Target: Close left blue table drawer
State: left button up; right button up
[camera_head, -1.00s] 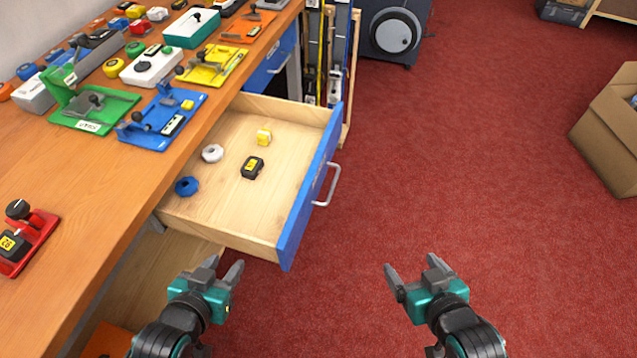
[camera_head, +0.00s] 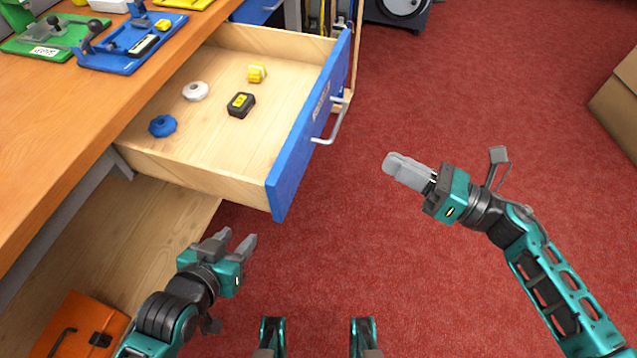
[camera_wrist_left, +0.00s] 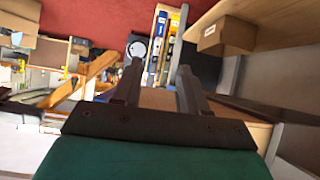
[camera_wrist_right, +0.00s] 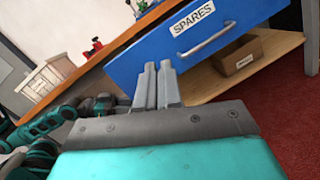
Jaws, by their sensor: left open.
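The blue-fronted table drawer (camera_head: 308,125) is pulled well out from the wooden bench, with a silver bar handle (camera_head: 334,125) on its front. In the right wrist view its front (camera_wrist_right: 190,45) shows a SPARES label. Inside lie a blue knob (camera_head: 162,126), a white knob (camera_head: 195,91), a yellow piece (camera_head: 257,73) and a black-and-yellow block (camera_head: 241,105). My right gripper (camera_head: 391,162) is shut and empty, out in front of the drawer, to the right of the handle and apart from it. My left gripper (camera_head: 238,238) is open and empty, below the drawer's near corner in the picture.
The bench top (camera_head: 60,150) carries a blue fixture (camera_head: 130,42) and a green fixture (camera_head: 50,38). Another blue drawer front (camera_head: 257,10) lies beyond. An orange case (camera_head: 80,325) sits on the lower shelf. A cardboard box (camera_head: 618,105) stands far right. Red floor (camera_head: 480,90) is clear between.

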jog(key=f+n+g, duration=0.1)
jog(key=n, duration=0.1)
jog(key=f+n+g, duration=0.1)
jog(key=n, duration=0.1)
jog(key=s+f+n+g+b, duration=0.1)
jog(key=shift+n+y, duration=0.3)
jog(key=shift+n, duration=0.1)
grip_shut()
jog(key=n+g, duration=0.1)
send_near(301, 160)
jog(key=x, duration=0.7)
jog(key=shift+a, duration=0.1)
